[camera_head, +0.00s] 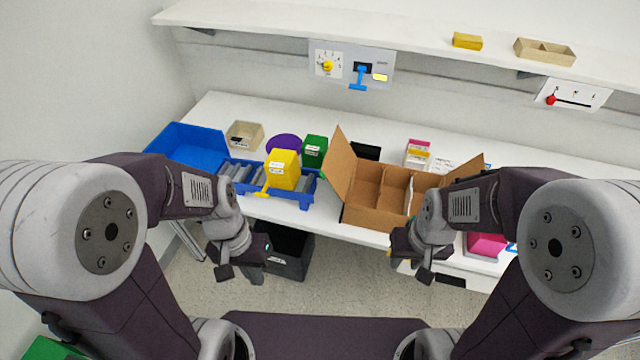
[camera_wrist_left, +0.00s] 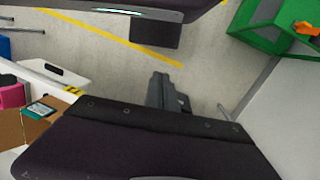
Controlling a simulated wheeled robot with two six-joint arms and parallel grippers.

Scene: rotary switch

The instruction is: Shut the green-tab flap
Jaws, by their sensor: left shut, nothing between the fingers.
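An open cardboard box (camera_head: 375,221) stands on the white table, right of the middle in the head view. Its tall left flap (camera_head: 341,166) stands up and leans outward, and its right flap (camera_head: 464,168) is also raised. In the left wrist view, a piece of cardboard (camera_wrist_left: 10,132) with a small teal-green patch (camera_wrist_left: 40,109) shows at the left edge. My left gripper (camera_head: 243,273) is shut and empty, in front of the table, left of the box. My right gripper (camera_head: 412,262) is in front of the box; its jaws are unclear.
A blue tray (camera_head: 308,201) with a yellow bin (camera_head: 283,169) stands left of the box. A larger blue bin (camera_head: 187,145) is at the table's left end. A black crate (camera_head: 288,262) sits on the floor below. Switch panels (camera_head: 348,66) hang on the wall.

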